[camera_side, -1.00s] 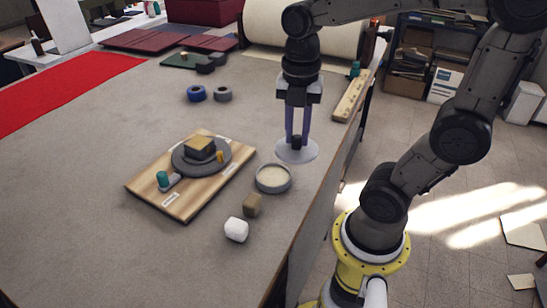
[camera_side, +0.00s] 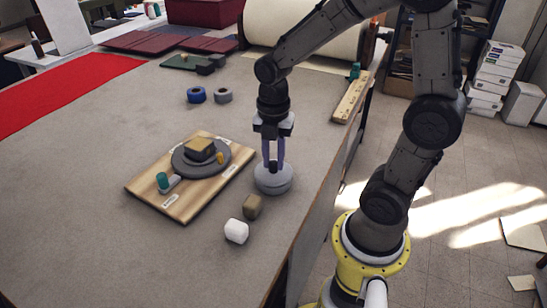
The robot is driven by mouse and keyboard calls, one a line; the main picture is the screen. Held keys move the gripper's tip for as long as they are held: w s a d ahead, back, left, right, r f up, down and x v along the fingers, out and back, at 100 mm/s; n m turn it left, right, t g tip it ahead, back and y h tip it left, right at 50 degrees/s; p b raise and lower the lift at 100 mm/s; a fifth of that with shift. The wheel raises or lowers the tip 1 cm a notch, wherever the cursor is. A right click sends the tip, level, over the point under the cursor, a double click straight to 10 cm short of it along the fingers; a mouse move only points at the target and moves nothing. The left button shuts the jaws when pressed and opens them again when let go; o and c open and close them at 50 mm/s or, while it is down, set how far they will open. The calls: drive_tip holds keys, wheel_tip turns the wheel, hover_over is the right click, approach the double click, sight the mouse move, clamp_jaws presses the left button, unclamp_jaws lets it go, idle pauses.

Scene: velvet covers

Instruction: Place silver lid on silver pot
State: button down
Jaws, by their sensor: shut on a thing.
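The silver lid (camera_side: 285,174) is a pale disc with a dark knob. My gripper (camera_side: 273,165) is shut on the knob, with one finger on each side. The lid is at the silver pot (camera_side: 274,188), a low round grey dish on the table, and covers its opening from this view. I cannot tell whether the lid rests fully on the rim or hovers just above it.
A wooden board (camera_side: 150,187) with a round grey plate and small blocks lies to the left. A brown block (camera_side: 252,207) and a white block (camera_side: 236,231) sit in front of the pot. Tape rolls (camera_side: 196,95) lie farther back. The table's right edge is close.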

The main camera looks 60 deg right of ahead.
sight(273, 161)
drive_tip(key=shift+f, duration=0.4)
drive_tip(key=c, duration=0.7)
unclamp_jaws()
wheel_tip(273, 161, up, 12)
drive_tip(key=s+a+m+t, duration=0.2)
drive_tip(key=s+m, duration=0.2)
drive_tip(key=m, duration=0.6)
drive_tip(key=s+a+m+t, duration=0.2)
drive_tip(key=s+m, duration=0.3)
drive_tip(key=m, duration=0.5)
drive_tip(key=shift+s+a+t, duration=0.15)
drive_tip(key=shift+s+t, duration=0.15)
drive_tip(key=shift+t, duration=0.5)
